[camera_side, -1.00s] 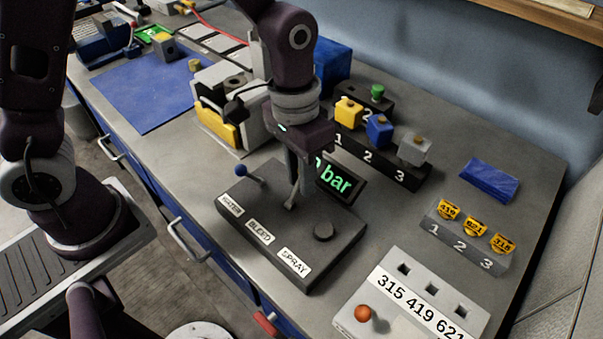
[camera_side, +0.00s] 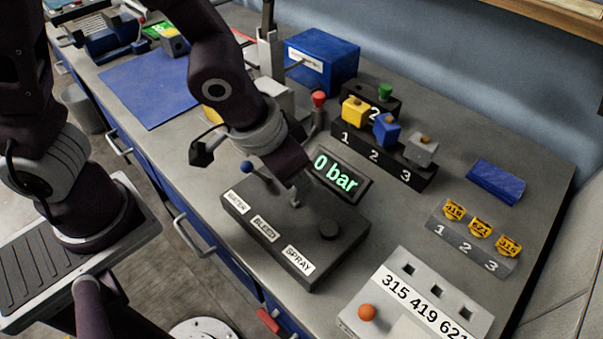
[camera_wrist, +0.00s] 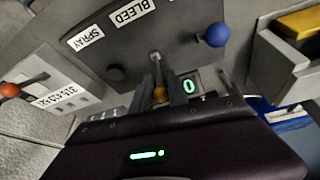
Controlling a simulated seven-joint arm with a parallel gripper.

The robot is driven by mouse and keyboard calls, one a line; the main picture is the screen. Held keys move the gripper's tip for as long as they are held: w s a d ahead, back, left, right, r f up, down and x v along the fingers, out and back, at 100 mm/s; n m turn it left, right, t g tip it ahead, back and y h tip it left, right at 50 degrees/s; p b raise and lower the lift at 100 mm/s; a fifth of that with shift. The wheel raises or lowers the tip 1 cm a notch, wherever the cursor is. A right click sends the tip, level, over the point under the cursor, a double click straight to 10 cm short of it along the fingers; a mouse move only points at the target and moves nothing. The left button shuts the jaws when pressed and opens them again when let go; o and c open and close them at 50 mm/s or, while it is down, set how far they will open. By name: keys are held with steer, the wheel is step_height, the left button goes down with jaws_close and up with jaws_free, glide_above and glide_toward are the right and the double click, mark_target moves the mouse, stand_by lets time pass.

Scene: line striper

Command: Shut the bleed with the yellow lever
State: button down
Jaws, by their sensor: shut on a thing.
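The dark control box (camera_side: 275,255) carries the labels WATER, BLEED and SPRAY. My gripper (camera_side: 293,190) leans over its middle, its wrist toward the upper left. In the wrist view my gripper (camera_wrist: 162,88) is shut on the yellow lever (camera_wrist: 160,93), whose knob sits between the fingers and whose stem runs to the box behind BLEED. In the side view the fingers hide the yellow knob. The blue-knobbed lever (camera_side: 247,167) stands by WATER, also in the wrist view (camera_wrist: 214,35). The round dark button (camera_side: 329,230) is by SPRAY. The display (camera_side: 336,174) reads "0 bar".
A numbered stand (camera_side: 380,158) with yellow, blue and grey blocks is behind the display. A red-topped post (camera_side: 318,105) stands close behind my wrist. A panel (camera_side: 425,300) with an orange knob is at front right.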

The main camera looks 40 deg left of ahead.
steer(key=shift+s, duration=0.1)
steer(key=c, duration=1.3)
jaws_free()
steer(key=shift+c, duration=0.2)
steer(key=shift+r, duration=0.35)
steer(key=v, duration=0.6)
steer(key=shift+s+r, duration=0.2)
steer(key=shift+a, duration=0.1)
